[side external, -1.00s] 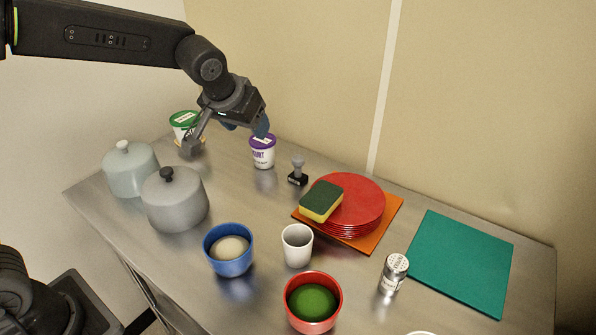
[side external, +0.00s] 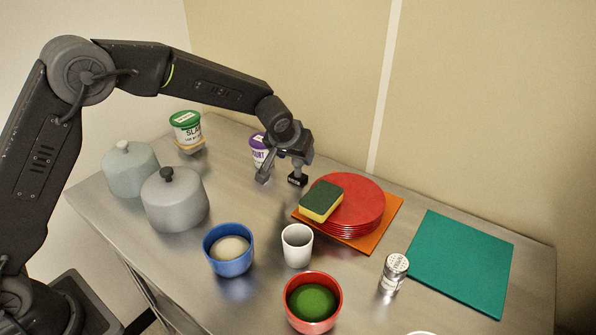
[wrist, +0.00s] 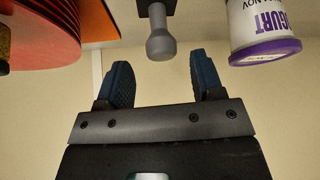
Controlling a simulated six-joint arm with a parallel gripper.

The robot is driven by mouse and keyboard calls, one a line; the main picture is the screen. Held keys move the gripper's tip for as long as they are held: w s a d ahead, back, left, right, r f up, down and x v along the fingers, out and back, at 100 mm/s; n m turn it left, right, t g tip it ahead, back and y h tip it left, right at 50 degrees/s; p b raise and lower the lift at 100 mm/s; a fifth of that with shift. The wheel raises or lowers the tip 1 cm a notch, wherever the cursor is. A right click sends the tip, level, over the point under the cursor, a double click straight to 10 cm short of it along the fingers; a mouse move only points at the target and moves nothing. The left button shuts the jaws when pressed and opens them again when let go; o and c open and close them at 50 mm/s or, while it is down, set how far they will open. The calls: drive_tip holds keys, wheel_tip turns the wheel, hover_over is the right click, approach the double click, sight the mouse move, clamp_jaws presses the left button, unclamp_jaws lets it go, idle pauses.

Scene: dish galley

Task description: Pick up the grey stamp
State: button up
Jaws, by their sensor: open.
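The grey stamp (side external: 297,179) stands upright on the metal counter, left of the stack of red plates; its black base shows and my gripper hides part of its grey handle. In the wrist view the stamp's rounded grey handle (wrist: 161,45) points toward my gripper, between and just beyond the line of the two blue fingertips. My gripper (wrist: 158,80) is open and empty. In the side view my gripper (side external: 283,168) is low over the counter beside the stamp's handle; whether it touches cannot be told.
A purple-lidded yogurt tub (side external: 258,150) stands close behind my gripper on the left. Red plates (side external: 360,205) with a sponge (side external: 321,201) lie on an orange board (side external: 394,214) close on the right. A white cup (side external: 297,245) stands in front. Bare counter lies between the cup and stamp.

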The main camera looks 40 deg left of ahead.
sight(298, 169)
drive_tip(key=shift+x, duration=2.7)
drive_tip(key=shift+a+r, duration=0.1)
drive_tip(key=shift+a, duration=0.05)
drive_tip(key=shift+c, duration=0.4)
drive_tip(key=c, duration=0.9)
